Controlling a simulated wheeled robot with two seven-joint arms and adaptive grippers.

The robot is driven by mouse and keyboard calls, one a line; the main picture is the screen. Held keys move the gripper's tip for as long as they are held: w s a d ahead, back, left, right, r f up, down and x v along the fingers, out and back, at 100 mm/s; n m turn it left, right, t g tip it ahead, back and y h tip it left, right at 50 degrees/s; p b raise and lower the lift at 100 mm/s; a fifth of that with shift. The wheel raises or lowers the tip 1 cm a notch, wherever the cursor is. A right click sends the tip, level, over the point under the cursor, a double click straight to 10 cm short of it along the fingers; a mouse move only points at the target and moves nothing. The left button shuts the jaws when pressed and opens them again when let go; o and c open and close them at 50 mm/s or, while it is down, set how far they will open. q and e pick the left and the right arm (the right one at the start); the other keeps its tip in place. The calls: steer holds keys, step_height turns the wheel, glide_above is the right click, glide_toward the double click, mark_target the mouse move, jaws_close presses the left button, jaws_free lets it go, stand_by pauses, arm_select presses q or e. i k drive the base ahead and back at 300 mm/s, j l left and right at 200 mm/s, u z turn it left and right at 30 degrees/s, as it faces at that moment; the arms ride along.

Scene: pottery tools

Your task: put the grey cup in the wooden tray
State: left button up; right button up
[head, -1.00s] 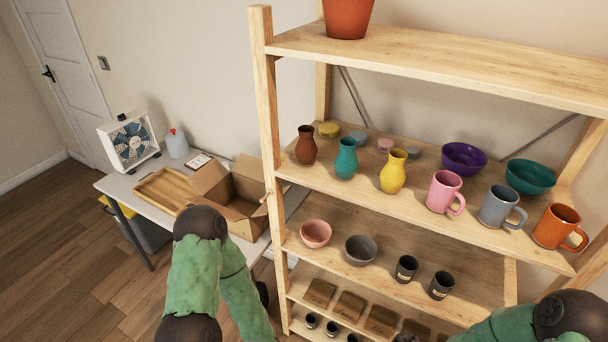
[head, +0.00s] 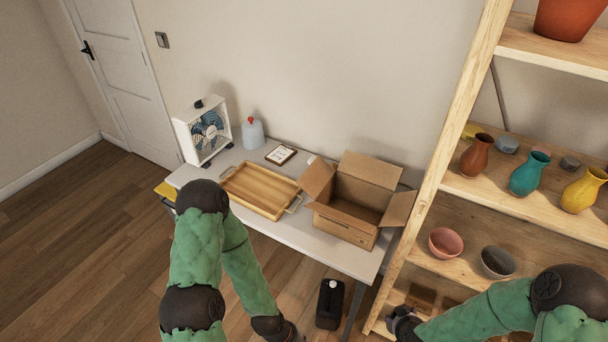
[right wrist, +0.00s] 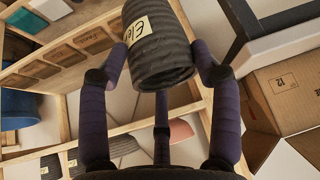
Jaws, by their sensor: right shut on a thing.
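The wooden tray (head: 262,188) lies on the white table in the head view, left of the cardboard box, and looks empty. My right gripper (right wrist: 160,55) is shut on a dark grey ribbed cup (right wrist: 165,62) with a pale lettered label, its fingers around the sides. In the head view my right gripper (head: 403,325) is low at the bottom edge, right of the table and beside the shelf; I cannot make out the cup there. My left gripper (head: 290,334) is at the bottom edge, mostly cut off, so its fingers do not show.
The open cardboard box (head: 345,222) stands between the tray and the wooden shelf (head: 452,130). A fan (head: 205,132), a jug (head: 252,133) and a framed card (head: 281,154) are behind the tray. A black canister (head: 330,302) stands on the floor below the table.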

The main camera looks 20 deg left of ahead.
mark_target(260, 189)
steer(key=j, duration=0.8)
steer(key=i+j, duration=0.1)
steer(key=j, duration=1.45)
steer(key=i+u, duration=0.05)
